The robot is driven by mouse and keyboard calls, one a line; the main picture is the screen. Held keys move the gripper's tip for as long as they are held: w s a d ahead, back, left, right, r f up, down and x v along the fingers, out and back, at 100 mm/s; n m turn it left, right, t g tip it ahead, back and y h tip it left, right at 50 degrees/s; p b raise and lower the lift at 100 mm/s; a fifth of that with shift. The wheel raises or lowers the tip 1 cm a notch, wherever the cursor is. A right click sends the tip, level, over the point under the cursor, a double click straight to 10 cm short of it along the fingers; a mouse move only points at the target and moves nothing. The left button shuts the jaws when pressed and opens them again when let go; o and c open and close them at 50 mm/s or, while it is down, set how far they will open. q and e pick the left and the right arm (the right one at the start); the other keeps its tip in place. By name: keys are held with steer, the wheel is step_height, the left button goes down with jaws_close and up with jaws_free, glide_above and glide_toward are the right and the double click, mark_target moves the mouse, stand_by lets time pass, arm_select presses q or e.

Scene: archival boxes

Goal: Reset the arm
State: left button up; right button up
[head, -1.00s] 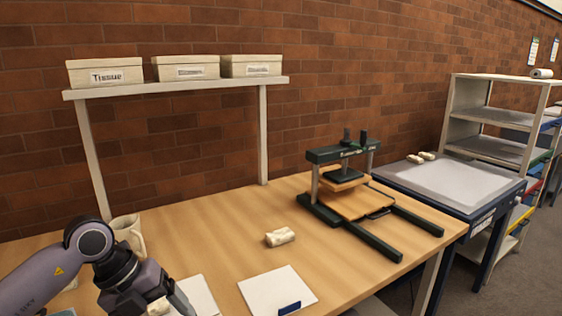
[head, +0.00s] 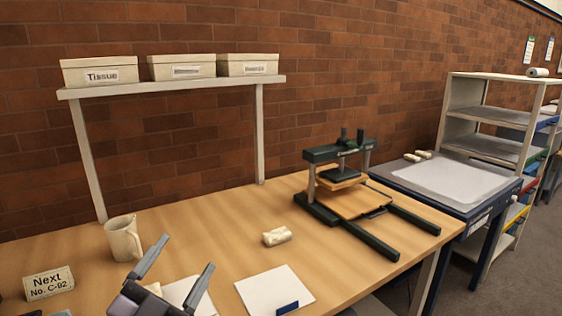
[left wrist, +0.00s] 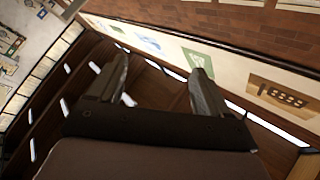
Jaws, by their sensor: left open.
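My left gripper (head: 178,262) is at the bottom left of the head view, above the wooden table's near part. Its two fingers are spread apart with nothing between them. The same gripper shows in the left wrist view (left wrist: 163,85), its fingers open and empty against a distant wall and brown ceiling or floor surfaces. Most of the left arm is out of the head view. My right gripper does not show in either view.
A cream mug (head: 123,239) and a "Next No. C-92" sign (head: 49,283) stand close to the left gripper. A pale bundle (head: 277,236), white sheet (head: 275,291) and green-black press (head: 340,190) are on the table (head: 225,225). Labelled boxes (head: 183,66) sit on a shelf (head: 175,88).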

arm_select(q)
steer(key=s+a+f+n+g+y, duration=0.35)
steer(key=a+f+n+y, duration=0.4)
steer(key=f, duration=0.25)
steer(key=s+f+n+g, duration=0.2)
steer(key=s+f+g, duration=1.3)
steer(key=s, duration=0.5)
steer(key=w+d+f+t+h, duration=0.2)
steer(key=w+f+t, duration=0.4)
steer(key=f+t, duration=0.2)
step_height(320, 180, down, 2)
steer(key=shift+d+f, duration=0.1)
steer(key=shift+d, duration=0.2)
